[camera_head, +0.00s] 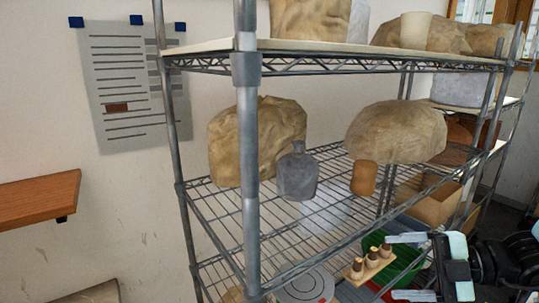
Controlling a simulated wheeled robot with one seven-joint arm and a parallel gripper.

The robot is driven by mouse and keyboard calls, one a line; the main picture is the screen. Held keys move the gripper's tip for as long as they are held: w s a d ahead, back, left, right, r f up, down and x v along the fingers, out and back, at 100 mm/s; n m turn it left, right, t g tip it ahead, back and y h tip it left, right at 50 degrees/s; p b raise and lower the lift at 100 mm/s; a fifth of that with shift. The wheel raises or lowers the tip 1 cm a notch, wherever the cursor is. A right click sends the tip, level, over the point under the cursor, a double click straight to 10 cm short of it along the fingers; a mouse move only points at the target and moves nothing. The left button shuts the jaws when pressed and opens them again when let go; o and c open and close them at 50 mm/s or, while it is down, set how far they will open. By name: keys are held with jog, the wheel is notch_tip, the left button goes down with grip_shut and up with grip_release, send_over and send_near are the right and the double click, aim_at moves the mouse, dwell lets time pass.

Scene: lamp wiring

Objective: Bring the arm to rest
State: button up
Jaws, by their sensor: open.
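My gripper (400,267) shows at the lower right, with my dark arm behind it to the right. Its two pale fingers point left and stand wide apart, with nothing held between them. The fingertips are just right of a small wooden strip (353,273) that bears three brown-topped pieces (371,257). Whether the fingers touch the strip cannot be told.
A metal wire rack (250,130) fills the middle, its posts close to my arm. Its middle shelf holds a grey bottle (297,174), an orange-brown jar (364,178) and wrapped bundles (396,132). A green bin (402,258) lies behind the gripper. A wooden wall shelf (40,203) is at left.

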jog(key=s+a+f+m+g+h+b, duration=0.1)
jog(key=s+a+f+m+h+b, duration=0.1)
jog(key=s+m, duration=0.4)
jog(key=s+a+f+m+g+h+b, duration=0.2)
jog(key=s+a+f+m+h+b, duration=0.1)
jog(key=s+a+m+h+b, duration=0.2)
jog(key=s+a+f+m+g+h+b, duration=0.1)
jog(key=s+a+f+m+h+b, duration=0.2)
jog(key=s+m+h, duration=0.3)
jog(key=s+a+m, duration=0.1)
jog(key=s+m, duration=0.1)
jog(key=shift+s+h+b, duration=0.3)
jog(key=shift+f, duration=0.1)
